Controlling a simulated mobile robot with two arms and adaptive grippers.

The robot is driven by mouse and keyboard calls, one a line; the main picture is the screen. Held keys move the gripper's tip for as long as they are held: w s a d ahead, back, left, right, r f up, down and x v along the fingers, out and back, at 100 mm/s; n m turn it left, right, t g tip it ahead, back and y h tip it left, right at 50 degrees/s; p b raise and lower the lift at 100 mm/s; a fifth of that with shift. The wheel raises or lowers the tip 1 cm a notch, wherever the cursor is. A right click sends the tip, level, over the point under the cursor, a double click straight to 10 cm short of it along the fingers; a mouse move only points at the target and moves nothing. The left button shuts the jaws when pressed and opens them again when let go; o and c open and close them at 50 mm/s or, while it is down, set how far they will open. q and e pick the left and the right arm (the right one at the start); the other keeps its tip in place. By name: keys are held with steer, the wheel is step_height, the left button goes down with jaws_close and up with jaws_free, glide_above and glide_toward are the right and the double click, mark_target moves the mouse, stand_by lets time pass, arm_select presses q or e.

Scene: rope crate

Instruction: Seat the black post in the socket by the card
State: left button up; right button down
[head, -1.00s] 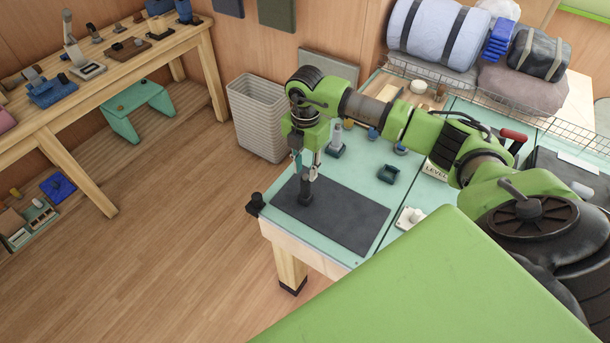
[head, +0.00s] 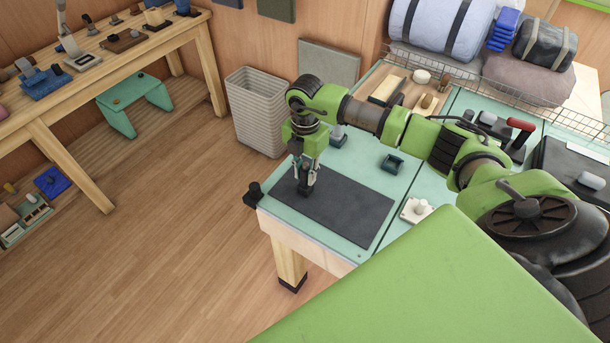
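The black post (head: 304,190) stands on the dark grey mat (head: 345,213) near its left end. My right gripper (head: 306,181) points down over the post, with its fingers at either side of it. The view is too small to tell whether the fingers touch or grip it. A small dark block with a recess (head: 392,164), which looks like a socket, sits on the green tabletop behind the mat. No card shows clearly now; my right arm covers part of the tabletop. My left gripper is not in view.
A white block with a knob (head: 416,210) sits right of the mat. A black clamp-like piece (head: 253,195) is at the table's left corner. A wire rack (head: 480,88) runs along the back, and a white basket (head: 257,112) stands on the floor. Tabletop around the dark block is clear.

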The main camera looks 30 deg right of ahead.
mark_target(305, 164)
steer(key=shift+r, duration=0.15)
steer(key=shift+r+p, duration=0.75)
steer(key=shift+r, duration=0.15)
steer(key=shift+r+p, duration=1.8)
steer(key=shift+r, duration=0.65)
